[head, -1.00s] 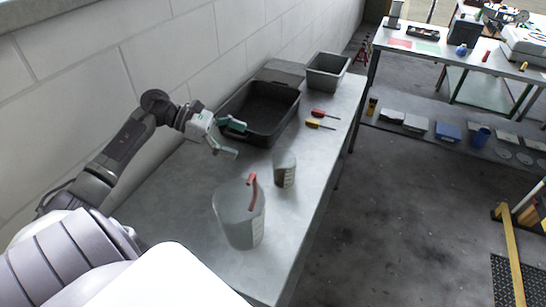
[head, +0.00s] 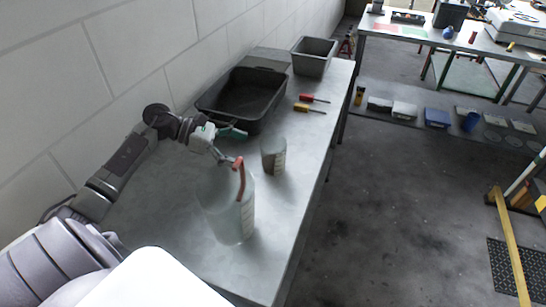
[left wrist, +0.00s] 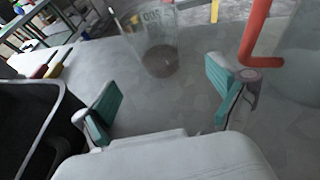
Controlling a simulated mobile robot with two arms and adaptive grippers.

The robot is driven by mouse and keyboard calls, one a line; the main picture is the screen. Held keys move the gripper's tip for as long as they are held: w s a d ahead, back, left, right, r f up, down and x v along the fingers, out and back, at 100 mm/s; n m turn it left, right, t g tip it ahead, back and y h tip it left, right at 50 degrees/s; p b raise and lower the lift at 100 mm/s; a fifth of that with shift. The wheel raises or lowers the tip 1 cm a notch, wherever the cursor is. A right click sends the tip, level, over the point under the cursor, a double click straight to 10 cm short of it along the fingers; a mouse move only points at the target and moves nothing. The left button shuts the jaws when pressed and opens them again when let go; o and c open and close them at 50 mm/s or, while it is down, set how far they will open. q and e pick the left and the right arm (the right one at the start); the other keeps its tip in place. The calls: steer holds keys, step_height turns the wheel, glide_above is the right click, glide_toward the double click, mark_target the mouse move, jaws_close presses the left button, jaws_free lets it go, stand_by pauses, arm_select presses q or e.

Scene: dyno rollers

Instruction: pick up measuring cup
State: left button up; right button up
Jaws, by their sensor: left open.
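A small clear measuring cup (head: 273,157) with dark contents stands upright on the grey workbench. In the left wrist view the cup (left wrist: 160,58) shows scale marks and stands beyond the gap between my fingers. A larger clear jug (head: 228,212) with a red handle stands nearer on the bench; in the left wrist view its red handle (left wrist: 258,38) is at the upper right. My left gripper (head: 234,146) is open and empty, to the left of the cup and apart from it. One fingertip overlaps the top of the jug's handle in the head view; contact cannot be told.
A black tray (head: 207,112) lies behind the gripper along the wall, with a grey bin (head: 314,58) beyond it. A red screwdriver (head: 308,97) and a yellow one (head: 304,107) lie past the cup. The bench's right edge drops to open floor.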

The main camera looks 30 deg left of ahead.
mark_target(273, 156)
arm_select(q)
steer(key=x, duration=0.4)
steer(key=shift+r+p, duration=0.15)
steer(key=shift+p, duration=0.15)
steer(key=shift+w+d, duration=0.3)
steer(key=shift+d, duration=0.05)
steer(key=p+x, duration=0.1)
steer(key=x, duration=0.2)
steer(key=shift+w+d+p, duration=0.25)
steer(key=shift+p, duration=0.1)
steer(key=shift+w+d+f, duration=0.15)
steer(key=shift+d+f, duration=0.1)
arm_select(e)
steer(key=r, duration=0.2)
steer(key=shift+w+a+r, duration=0.15)
steer(key=shift+a+r, duration=0.1)
steer(key=shift+r, duration=0.05)
arm_select(q)
steer(key=shift+c, duration=0.4)
steer(key=c, duration=1.2)
arm_select(e)
steer(key=shift+d, duration=0.15)
arm_select(q)
steer(key=shift+r, duration=0.25)
